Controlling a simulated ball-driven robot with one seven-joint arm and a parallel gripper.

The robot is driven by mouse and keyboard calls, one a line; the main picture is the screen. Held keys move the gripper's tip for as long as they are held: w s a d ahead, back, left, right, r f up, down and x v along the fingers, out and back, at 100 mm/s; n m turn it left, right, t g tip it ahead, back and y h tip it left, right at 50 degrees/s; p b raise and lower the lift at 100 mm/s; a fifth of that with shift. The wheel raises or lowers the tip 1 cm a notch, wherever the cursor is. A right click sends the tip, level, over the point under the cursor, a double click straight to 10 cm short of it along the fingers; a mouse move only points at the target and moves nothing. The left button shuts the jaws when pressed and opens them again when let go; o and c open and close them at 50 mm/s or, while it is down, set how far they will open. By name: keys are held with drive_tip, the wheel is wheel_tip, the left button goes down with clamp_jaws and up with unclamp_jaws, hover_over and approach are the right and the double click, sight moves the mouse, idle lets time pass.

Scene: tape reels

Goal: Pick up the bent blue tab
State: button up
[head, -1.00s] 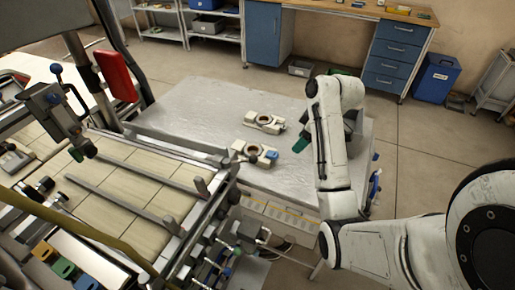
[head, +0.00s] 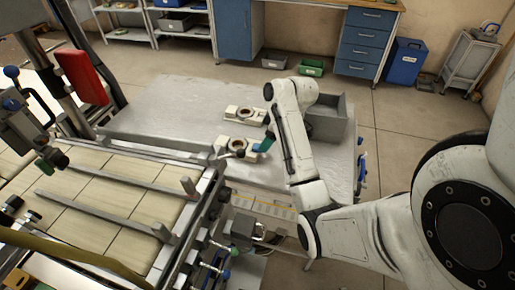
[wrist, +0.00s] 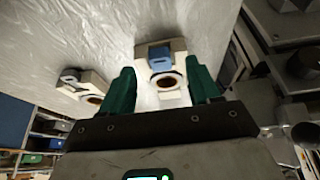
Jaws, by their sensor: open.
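The bent blue tab (wrist: 160,57) sits at one end of a cream reel block (wrist: 178,46) with a round dark-rimmed opening. In the wrist view the tab lies beyond the opening, between the lines of my two green fingers. My gripper (wrist: 160,80) is open and empty, its fingers apart on either side of the block. In the head view my gripper (head: 263,146) is at the right end of the nearer block (head: 236,146), and its fingers largely hide the tab there. I cannot tell the exact height gap.
A second cream block (head: 243,114) stands just behind on the grey table (head: 180,100). A grey bin (head: 327,120) stands on the table's right side. A metal rail frame (head: 190,187) lies close in front of the nearer block. The table's back left is clear.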

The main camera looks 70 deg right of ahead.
drive_tip(key=shift+x, duration=1.9)
drive_tip(key=shift+s+d, duration=0.1)
drive_tip(key=shift+c, duration=0.3)
drive_tip(key=c, duration=1)
